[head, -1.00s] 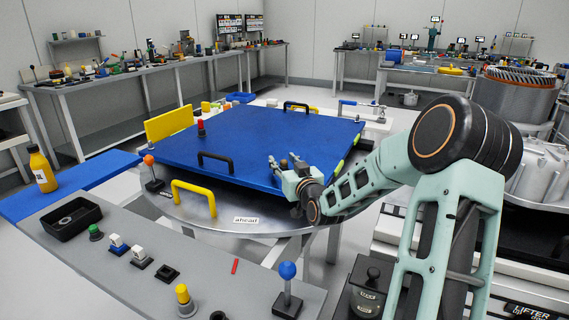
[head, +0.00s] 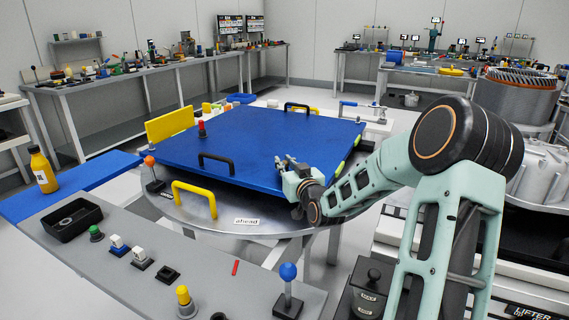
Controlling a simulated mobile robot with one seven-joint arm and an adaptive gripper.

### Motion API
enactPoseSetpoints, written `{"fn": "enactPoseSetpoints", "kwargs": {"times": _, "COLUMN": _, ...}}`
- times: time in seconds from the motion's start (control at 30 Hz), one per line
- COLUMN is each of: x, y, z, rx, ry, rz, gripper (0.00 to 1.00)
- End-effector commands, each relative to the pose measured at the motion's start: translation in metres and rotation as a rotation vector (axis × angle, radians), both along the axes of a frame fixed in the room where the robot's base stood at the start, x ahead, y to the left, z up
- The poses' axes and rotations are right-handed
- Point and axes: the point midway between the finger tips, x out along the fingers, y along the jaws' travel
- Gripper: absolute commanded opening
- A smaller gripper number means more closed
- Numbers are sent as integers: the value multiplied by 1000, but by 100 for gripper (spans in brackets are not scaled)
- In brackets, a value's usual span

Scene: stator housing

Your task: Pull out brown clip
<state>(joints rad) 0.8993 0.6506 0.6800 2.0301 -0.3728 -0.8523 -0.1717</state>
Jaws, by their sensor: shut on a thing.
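My gripper (head: 284,161) is at the front right part of the blue panel (head: 265,140), low over its surface. Its two fingers are close together and shut on the brown clip. The clip is too small and too covered by the fingers to make out clearly now. The blue panel lies on a round metal turntable (head: 225,222) and has black handles on it.
A yellow handle (head: 195,187) and an orange-knobbed post (head: 150,162) stand at the turntable's front left. A red knob (head: 202,127) stands on the panel's left. A grey console (head: 140,282) with buttons and a blue-knobbed lever (head: 288,271) is in front.

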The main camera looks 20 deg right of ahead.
Motion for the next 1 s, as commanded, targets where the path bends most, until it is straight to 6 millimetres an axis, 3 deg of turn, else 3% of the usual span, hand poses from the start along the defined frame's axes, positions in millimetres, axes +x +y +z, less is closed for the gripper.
{"fn": "enactPoseSetpoints", "kwargs": {"times": 0.57, "x": 0, "y": 0, "z": 7, "rx": -1, "ry": -3, "rz": 0, "gripper": 0}}
{"fn": "enactPoseSetpoints", "kwargs": {"times": 1.0, "x": 0, "y": 0, "z": 27, "rx": -2, "ry": -2, "rz": 0, "gripper": 0}}
